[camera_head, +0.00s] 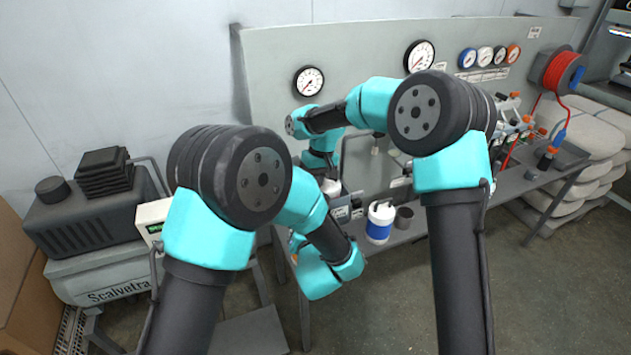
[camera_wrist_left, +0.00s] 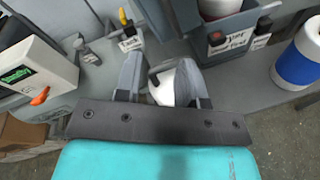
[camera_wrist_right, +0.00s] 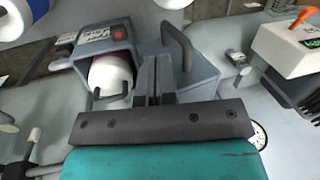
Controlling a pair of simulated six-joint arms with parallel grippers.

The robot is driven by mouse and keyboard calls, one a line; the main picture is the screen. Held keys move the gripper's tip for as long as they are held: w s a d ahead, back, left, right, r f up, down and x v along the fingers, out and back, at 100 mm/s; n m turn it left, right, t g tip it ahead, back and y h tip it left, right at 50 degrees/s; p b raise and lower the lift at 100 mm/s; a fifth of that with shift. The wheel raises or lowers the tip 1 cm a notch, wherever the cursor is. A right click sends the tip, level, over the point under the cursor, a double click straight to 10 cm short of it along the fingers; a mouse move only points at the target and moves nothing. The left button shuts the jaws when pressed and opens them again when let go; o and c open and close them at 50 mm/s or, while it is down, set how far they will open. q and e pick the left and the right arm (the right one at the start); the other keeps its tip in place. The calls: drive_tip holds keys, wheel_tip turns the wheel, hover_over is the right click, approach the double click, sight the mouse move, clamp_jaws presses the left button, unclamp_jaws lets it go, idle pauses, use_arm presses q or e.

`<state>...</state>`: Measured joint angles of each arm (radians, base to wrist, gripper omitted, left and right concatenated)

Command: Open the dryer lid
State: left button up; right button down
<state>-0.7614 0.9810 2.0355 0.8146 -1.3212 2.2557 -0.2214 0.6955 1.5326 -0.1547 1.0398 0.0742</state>
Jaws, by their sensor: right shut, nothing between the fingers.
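In the right wrist view, my right gripper (camera_wrist_right: 154,80) is shut with nothing between its fingers. Just beyond it is a grey box-like panel (camera_wrist_right: 203,72) with a dark looped handle (camera_wrist_right: 181,45), possibly the dryer lid; the fingertips are close beside the handle, and I cannot tell if they touch it. In the left wrist view, my left gripper (camera_wrist_left: 158,80) has its fingers apart, with a white object (camera_wrist_left: 166,88) showing between or behind them.
A blue-and-white jug (camera_head: 380,222) and a dark cup (camera_head: 403,217) stand on the bench. A grey gauge panel (camera_head: 355,55) rises behind. A device with a green display (camera_wrist_left: 30,68) is left of my left gripper. A red-and-white cylinder (camera_wrist_right: 110,75) sits in a labelled holder (camera_wrist_right: 103,40).

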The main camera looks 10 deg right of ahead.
use_arm(q)
drive_tip(key=s+a+f+m+g+h, duration=0.2)
drive_tip(key=a+f+m+g, duration=0.5)
drive_tip(key=a+f+m, duration=1.05)
drive_tip(key=s+a+f+m+g, duration=0.3)
drive_tip(key=s+a+m+g, duration=0.1)
drive_tip(key=s+a, duration=0.3)
drive_tip(key=s+a+f+m+g+h, duration=0.1)
drive_tip(key=s+a+f+m+g, duration=0.3)
drive_tip(key=s+a+m, duration=0.3)
drive_tip(key=s+a, duration=0.1)
drive_tip(key=s, duration=0.2)
drive_tip(key=shift+s+h, duration=0.3)
drive_tip(key=shift+s, duration=0.1)
use_arm(e)
drive_tip(key=shift+w+d+r, duration=0.1)
drive_tip(key=shift+w+d, duration=0.05)
drive_tip(key=shift+d, duration=0.9)
